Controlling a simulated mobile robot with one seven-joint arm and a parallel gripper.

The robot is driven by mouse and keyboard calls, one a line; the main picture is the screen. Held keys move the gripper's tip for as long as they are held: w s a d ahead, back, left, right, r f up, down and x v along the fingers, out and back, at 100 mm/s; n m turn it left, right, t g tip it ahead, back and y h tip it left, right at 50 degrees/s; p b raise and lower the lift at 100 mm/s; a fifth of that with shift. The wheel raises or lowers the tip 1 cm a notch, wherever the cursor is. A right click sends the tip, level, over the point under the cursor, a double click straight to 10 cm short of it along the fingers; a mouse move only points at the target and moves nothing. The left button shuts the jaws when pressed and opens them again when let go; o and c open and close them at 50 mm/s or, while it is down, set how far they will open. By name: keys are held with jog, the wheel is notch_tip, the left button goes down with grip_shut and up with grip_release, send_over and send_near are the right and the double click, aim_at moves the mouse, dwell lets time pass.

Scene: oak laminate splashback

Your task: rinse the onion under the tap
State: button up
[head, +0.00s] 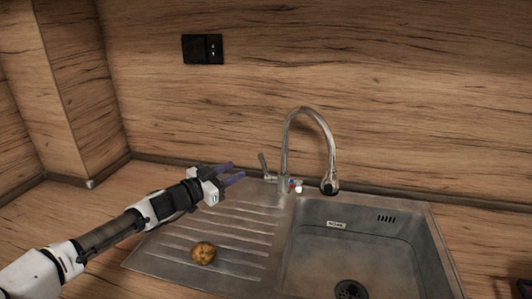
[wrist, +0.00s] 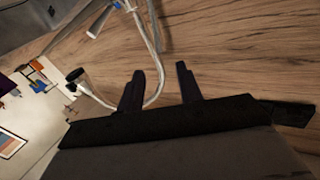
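A brown-gold onion (head: 203,253) lies on the ribbed drainboard (head: 177,265) left of the basin in the head view. The chrome tap (head: 333,150) stands behind the basin, its arched spout ending over the basin's back edge; no water shows below it. The tap's lever (head: 264,164) rises to the left of the spout. My gripper (head: 238,171) is above the back of the drainboard, left of the lever, well apart from the onion. In the wrist view its two dark fingers (wrist: 160,74) are spread with nothing between them, and the curved tap pipe (wrist: 158,70) shows beyond them.
The steel basin (head: 372,252) is empty, with a round drain (head: 350,289) at the bottom. A wood-look splashback (head: 400,90) with a black socket (head: 202,49) stands behind. The wooden counter at left holds only my arm above it.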

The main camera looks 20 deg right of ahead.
jog(key=p+x, duration=0.4)
jog(key=x, duration=0.9)
jog(key=shift+w+d+f, duration=0.1)
jog(key=shift+w+d, duration=0.05)
jog(key=shift+d, duration=0.2)
grip_shut()
